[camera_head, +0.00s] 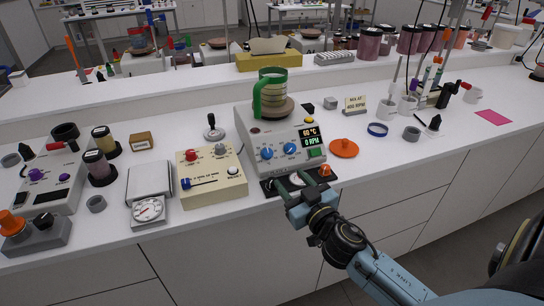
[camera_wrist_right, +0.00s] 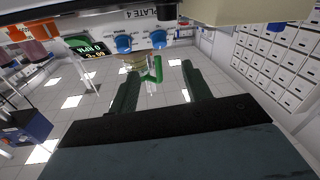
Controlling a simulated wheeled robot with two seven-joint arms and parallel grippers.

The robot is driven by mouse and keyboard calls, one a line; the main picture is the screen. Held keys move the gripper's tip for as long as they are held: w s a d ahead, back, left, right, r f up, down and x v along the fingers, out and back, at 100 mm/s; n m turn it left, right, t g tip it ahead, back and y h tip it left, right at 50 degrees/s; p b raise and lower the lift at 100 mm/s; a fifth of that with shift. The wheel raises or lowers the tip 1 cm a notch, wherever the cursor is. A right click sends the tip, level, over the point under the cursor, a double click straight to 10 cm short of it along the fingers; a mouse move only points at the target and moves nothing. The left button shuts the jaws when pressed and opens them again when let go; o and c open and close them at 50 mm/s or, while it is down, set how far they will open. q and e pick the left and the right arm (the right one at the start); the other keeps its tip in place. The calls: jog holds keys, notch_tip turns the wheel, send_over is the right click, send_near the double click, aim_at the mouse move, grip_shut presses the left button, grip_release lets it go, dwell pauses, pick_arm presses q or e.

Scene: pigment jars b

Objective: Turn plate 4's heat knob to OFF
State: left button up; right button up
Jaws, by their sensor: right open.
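The hot plate (camera_head: 262,135) stands mid-counter, a green-handled vessel (camera_head: 271,95) on its top. Its front has two blue knobs, left (camera_head: 267,151) and right (camera_head: 290,148), beside a display (camera_head: 312,137) reading 60 °C and 0 RPM. I cannot read the knob labels or settings. The right wrist view shows both blue knobs (camera_wrist_right: 124,43) (camera_wrist_right: 158,39) near a PLATE 4 label (camera_wrist_right: 142,13). My right gripper (camera_head: 296,179) is open and empty, in front of the plate below the knobs; its spread fingers (camera_wrist_right: 161,70) also show in the wrist view. My left gripper is out of sight.
A cream control box (camera_head: 212,188) stands left, an orange lid-like piece (camera_head: 344,147) right. The counter farther right, near its front edge, is clear.

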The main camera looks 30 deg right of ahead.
aim_at(269, 154)
jog(key=w, duration=0.7)
jog(key=w+d, duration=0.1)
jog(key=w, duration=0.3)
jog(key=shift+w+p, duration=0.1)
jog(key=shift+p, duration=0.2)
jog(key=shift+c, duration=0.3)
jog(key=shift+d, duration=0.1)
jog(key=c, duration=0.9)
